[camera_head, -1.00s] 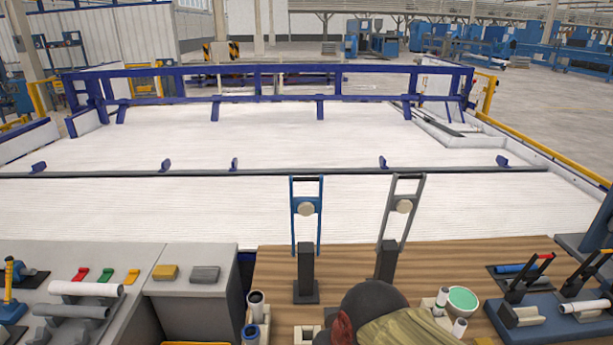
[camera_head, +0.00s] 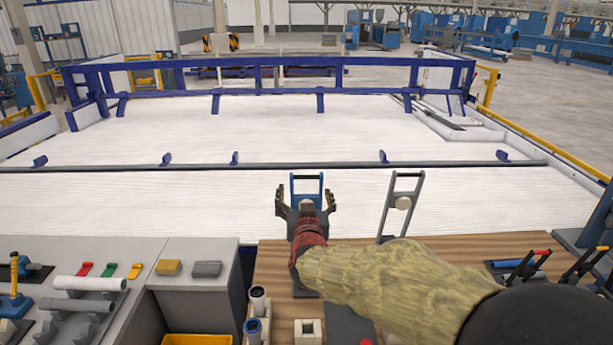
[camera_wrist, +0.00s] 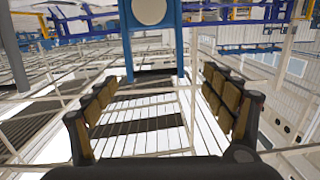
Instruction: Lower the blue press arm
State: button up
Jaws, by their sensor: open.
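The blue press arm (camera_head: 308,178) stands upright on its dark post at the middle of the wooden bench. Its top bar shows above my gripper (camera_head: 305,198), which hides most of its lower part. In the wrist view the blue frame (camera_wrist: 152,60) with a pale round pad (camera_wrist: 149,11) stands beyond my gripper (camera_wrist: 168,98). My gripper is open, its padded fingers spread to the left and right of the blue frame with nothing held. I cannot tell whether it touches the frame.
A grey press arm (camera_head: 403,203) stands upright to the right. Pipe cups (camera_head: 257,300) and a pale square block (camera_head: 308,332) stand on the wooden bench (camera_head: 275,270). Black-handled clamps (camera_head: 525,265) are at the right. Pipes (camera_head: 90,284) lie on the grey left counter.

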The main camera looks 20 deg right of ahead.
aim_at(306, 176)
jog(key=shift+h, duration=0.4)
jog(key=x, duration=0.2)
jog(key=r+x, duration=0.1)
jog(key=x, duration=0.5)
jog(key=shift+s+d+r, duration=0.15)
jog(key=shift+d+r, duration=0.1)
jog(key=shift+r, duration=0.05)
jog(key=shift+c, duration=0.6)
jog(key=c, duration=1.4)
